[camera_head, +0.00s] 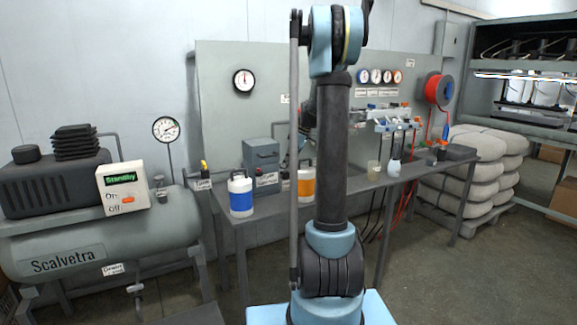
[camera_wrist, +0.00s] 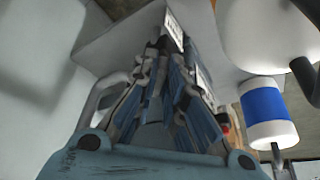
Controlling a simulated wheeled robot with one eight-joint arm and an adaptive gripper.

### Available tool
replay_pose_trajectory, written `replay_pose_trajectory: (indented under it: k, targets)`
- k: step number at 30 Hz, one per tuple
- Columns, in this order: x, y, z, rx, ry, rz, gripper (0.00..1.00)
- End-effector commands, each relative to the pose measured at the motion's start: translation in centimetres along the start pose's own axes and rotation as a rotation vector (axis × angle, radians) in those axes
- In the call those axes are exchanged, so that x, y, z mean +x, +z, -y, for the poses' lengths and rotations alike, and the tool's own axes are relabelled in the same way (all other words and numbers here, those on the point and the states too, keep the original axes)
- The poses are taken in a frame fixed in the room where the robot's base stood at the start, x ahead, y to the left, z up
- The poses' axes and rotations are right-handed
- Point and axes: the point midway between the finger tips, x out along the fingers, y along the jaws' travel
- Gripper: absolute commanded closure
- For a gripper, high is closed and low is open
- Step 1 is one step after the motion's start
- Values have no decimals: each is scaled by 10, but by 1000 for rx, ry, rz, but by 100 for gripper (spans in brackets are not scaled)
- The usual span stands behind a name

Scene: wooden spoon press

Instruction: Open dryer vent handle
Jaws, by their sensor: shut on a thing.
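The grey box (camera_head: 261,157), which looks like the dryer, stands on the bench in the head view, with a dark handle on its upper front and a label low down. In the wrist view, its pale grey surface (camera_wrist: 105,45) fills the area ahead of my gripper (camera_wrist: 163,45). The fingers are close together on a small dark part that seems to be the vent handle. The fingers hide most of it, so its angle cannot be told. In the head view, my arm hides most of the gripper, close to the right of the box.
A blue-and-white bottle (camera_head: 240,194) stands left of the box and shows upside down in the wrist view (camera_wrist: 268,112). An orange-and-white bottle (camera_head: 306,184) stands close on the right. A compressor tank (camera_head: 110,243) is at the left. Stacked sacks (camera_head: 473,160) are at the right.

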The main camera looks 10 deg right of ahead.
Motion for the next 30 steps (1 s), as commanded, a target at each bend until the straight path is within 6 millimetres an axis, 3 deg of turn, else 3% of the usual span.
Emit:
replay_pose_trajectory:
  k: [9, 10, 11, 23, 30]
  targets:
    - [-1, 1, -2, 1, 3, 1, 100]
    - [-1, 1, -2, 1, 3, 1, 87]
    - [-1, 1, -2, 1, 4, 1, 81]
    - [-4, 0, -1, 1, 1, 0, 81]
    - [-36, 1, -1, 3, 1, 1, 81]
